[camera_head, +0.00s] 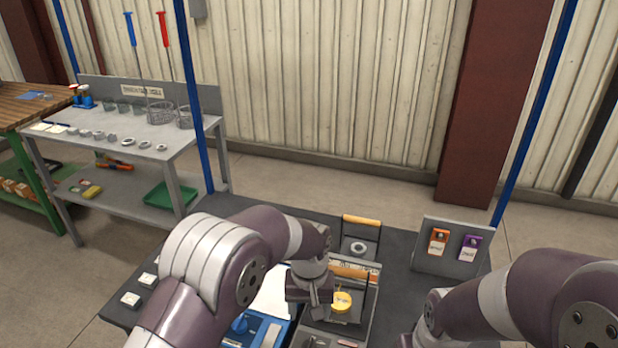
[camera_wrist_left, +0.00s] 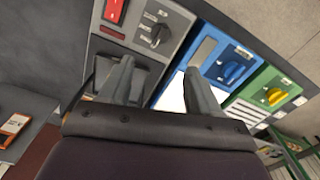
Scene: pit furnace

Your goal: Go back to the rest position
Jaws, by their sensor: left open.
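My left gripper (camera_head: 314,312) hangs over the dark table (camera_head: 215,210), near the front middle, with its fingers pointing down. In the left wrist view my left gripper (camera_wrist_left: 158,72) shows two fingers spread apart with nothing between them. Below and beyond the fingers are a grey panel with a black knob (camera_wrist_left: 153,33), a blue panel with a blue knob (camera_wrist_left: 234,72) and a green panel with a yellow knob (camera_wrist_left: 273,96). My right arm comes in from the right, and its gripper is out of view.
A yellow round piece (camera_head: 341,302) is just right of my left gripper. A grey stand with orange and purple tags (camera_head: 450,246) is at the table's right. A grey shelf bench (camera_head: 190,135) with baskets stands at the back left. Blue posts (camera_head: 537,110) rise beside the table.

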